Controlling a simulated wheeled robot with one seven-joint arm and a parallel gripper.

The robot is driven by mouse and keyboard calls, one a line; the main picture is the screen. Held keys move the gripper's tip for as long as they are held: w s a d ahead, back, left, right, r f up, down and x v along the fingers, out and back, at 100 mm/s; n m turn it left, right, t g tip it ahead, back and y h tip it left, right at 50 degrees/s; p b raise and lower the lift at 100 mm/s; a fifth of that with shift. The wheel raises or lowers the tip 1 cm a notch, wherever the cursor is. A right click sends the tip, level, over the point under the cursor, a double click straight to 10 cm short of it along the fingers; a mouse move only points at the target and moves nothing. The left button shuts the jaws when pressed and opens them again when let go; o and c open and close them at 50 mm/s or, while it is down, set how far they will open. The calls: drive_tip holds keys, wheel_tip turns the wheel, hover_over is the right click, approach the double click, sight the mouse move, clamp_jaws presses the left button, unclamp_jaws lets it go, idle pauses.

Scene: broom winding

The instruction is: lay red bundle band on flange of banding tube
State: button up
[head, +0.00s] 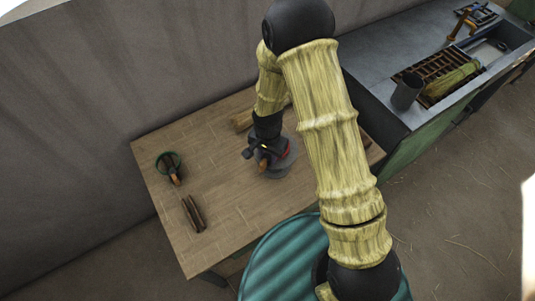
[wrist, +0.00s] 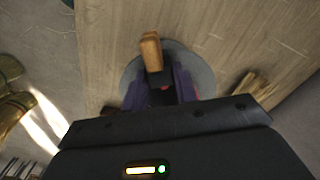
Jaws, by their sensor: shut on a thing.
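My gripper (head: 263,155) is low over the table, shut on the red bundle band (wrist: 165,87). Only small bits of red show between and beside the purple fingers. A wooden tab (wrist: 151,50), which looks like part of the band, sticks out past the fingers. The banding tube's grey round flange (head: 277,173) is directly under my gripper, and its disc also shows in the wrist view (wrist: 206,76). The fingers and wrist hide most of the band and the tube's middle. I cannot tell whether the band touches the flange.
A green ring with a wooden tab (head: 174,178) and a brown bundle (head: 193,213) lie on the left of the wooden table (head: 225,210). A wooden piece (head: 242,120) lies behind my gripper. A grey cup (head: 406,92) stands on the right bench.

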drive_tip(key=o, duration=1.1)
drive_tip(key=shift+c, duration=0.2)
drive_tip(key=shift+r, duration=0.1)
wheel_tip(320, 180, up, 17)
drive_tip(key=b, duration=0.1)
drive_tip(key=shift+b, duration=0.35)
drive_tip(key=s+d+r+n+t, duration=0.1)
drive_tip(key=s+d, duration=0.3)
drive_tip(key=d, duration=0.4)
drive_tip(key=s+d+r+n+t, duration=0.1)
drive_tip(key=s+d+n, duration=0.3)
drive_tip(key=d, duration=0.4)
drive_tip(key=shift+s+d+r+t, duration=0.3)
drive_tip(key=shift+s+d, duration=0.05)
drive_tip(key=shift+d, duration=0.05)
